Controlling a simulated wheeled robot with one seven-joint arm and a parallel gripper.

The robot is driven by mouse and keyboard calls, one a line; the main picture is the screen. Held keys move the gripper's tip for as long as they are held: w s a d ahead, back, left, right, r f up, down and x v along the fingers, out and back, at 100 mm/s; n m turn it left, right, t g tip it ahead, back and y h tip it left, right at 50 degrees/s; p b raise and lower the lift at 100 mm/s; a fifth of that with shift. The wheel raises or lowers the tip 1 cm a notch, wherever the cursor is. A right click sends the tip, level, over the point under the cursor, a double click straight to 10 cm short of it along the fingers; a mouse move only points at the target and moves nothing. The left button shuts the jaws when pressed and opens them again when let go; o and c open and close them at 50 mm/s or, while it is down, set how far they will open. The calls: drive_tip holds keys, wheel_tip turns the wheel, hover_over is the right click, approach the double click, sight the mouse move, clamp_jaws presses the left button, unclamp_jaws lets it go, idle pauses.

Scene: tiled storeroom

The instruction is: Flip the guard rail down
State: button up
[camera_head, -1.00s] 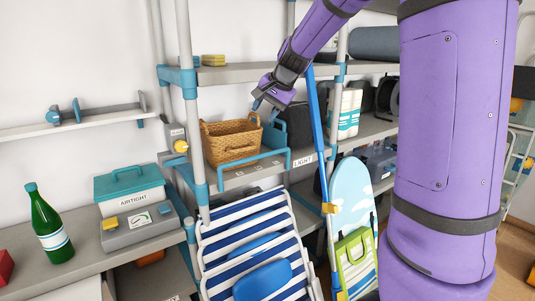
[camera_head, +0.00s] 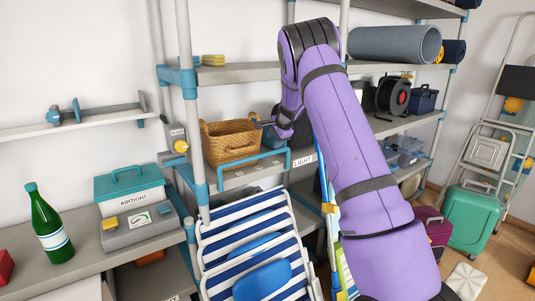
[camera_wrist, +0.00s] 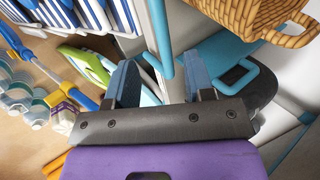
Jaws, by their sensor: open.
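The guard rail (camera_head: 252,157) is a light blue bar raised along the front edge of the middle shelf, in front of a wicker basket (camera_head: 231,142). In the wrist view a light blue bar (camera_wrist: 158,35), which looks like the rail, runs down between my fingertips. My gripper (camera_head: 264,125) is just right of the basket, above and behind the rail's right end in the head view. In the wrist view my gripper (camera_wrist: 160,75) has its two blue fingers apart. I cannot tell whether they touch the bar. My arm hides part of the shelf to the right.
A blue-and-white striped folding chair (camera_head: 250,245) stands below the shelf. A blue pole (camera_head: 322,165) leans beside my arm. A grey control box (camera_head: 175,143) is on the left post. A cable reel (camera_head: 393,94) sits farther right on the shelf.

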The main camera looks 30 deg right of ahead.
sight(267, 153)
drive_tip(key=x, duration=0.9)
drive_tip(key=shift+w+f, duration=0.15)
drive_tip(key=shift+f, duration=0.1)
drive_tip(key=shift+a, duration=0.1)
clamp_jaws()
